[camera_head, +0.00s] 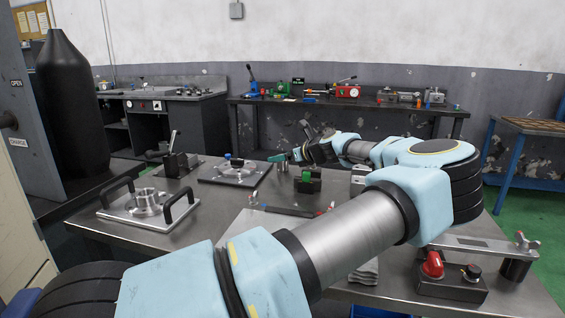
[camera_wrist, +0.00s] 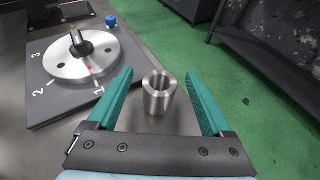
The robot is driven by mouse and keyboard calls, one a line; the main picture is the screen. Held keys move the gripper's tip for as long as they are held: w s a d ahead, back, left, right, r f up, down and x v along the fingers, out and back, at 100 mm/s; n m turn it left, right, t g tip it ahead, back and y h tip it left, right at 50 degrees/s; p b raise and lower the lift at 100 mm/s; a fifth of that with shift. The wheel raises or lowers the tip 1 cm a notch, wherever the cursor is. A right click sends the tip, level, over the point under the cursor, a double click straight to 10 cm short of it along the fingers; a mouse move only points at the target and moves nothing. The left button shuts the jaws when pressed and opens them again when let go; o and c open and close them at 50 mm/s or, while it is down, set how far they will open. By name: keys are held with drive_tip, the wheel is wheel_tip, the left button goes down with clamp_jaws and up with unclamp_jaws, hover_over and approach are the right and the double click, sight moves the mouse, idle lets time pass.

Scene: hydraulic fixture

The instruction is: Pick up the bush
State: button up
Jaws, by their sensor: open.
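The bush (camera_wrist: 158,97) is a short, shiny metal cylinder with a round bore. In the wrist view it stands upright on the steel table, near the table's edge. My gripper (camera_wrist: 160,77) is open, with one teal finger on each side of the bush. The fingers look apart from it, and their height over it is hard to judge. In the head view my gripper (camera_head: 279,158) is at the far side of the table, small and partly hidden by my arm. I cannot clearly make out the bush there.
In the wrist view a plate with a numbered metal disc (camera_wrist: 83,62), a dark centre pin and a blue knob (camera_wrist: 111,21) lies left of the bush. Green floor lies beyond the edge.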

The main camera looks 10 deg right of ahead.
drive_tip(key=x, duration=0.3)
drive_tip(key=shift+w+p, duration=0.2)
drive_tip(key=shift+p, duration=0.1)
clamp_jaws()
idle(0.4)
